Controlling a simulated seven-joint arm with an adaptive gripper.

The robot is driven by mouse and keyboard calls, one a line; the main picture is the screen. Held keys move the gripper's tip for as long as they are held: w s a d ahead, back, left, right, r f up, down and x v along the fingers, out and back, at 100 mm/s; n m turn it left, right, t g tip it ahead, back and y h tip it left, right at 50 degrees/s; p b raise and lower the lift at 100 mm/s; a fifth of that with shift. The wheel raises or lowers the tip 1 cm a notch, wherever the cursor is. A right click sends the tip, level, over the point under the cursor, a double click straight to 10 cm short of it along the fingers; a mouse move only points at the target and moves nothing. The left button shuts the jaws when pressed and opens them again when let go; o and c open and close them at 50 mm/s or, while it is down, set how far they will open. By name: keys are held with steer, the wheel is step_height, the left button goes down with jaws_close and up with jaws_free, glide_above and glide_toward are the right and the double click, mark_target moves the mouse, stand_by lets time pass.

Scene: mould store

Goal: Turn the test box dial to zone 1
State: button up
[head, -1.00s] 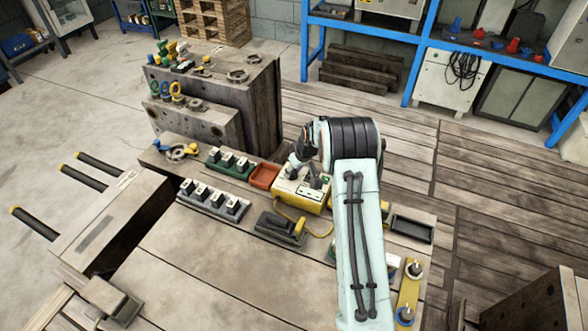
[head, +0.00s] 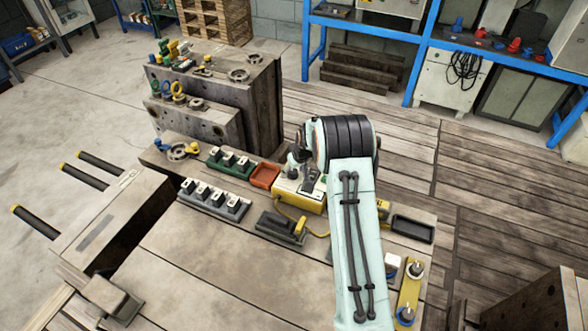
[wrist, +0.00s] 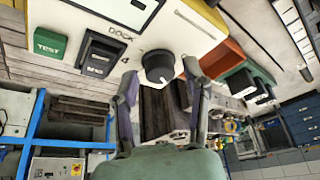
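The test box (head: 312,207) is a yellow box with a pale top on the bench, partly hidden by my arm in the head view. In the wrist view its panel (wrist: 215,50) carries a round black dial (wrist: 155,62) with a white mark on its lower right. A "4" is readable left of the dial; no "1" is legible. My gripper (wrist: 160,70) is open, its fingertips on either side of the dial with small gaps. In the head view my gripper (head: 303,158) is over the box, mostly hidden by my wrist.
A red tray (head: 265,175), a green block rack (head: 228,162), a grey rack (head: 213,203) and a black holder (head: 280,228) with a yellow cable surround the box.

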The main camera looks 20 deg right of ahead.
steer(key=v, duration=1.2)
stand_by(0.3)
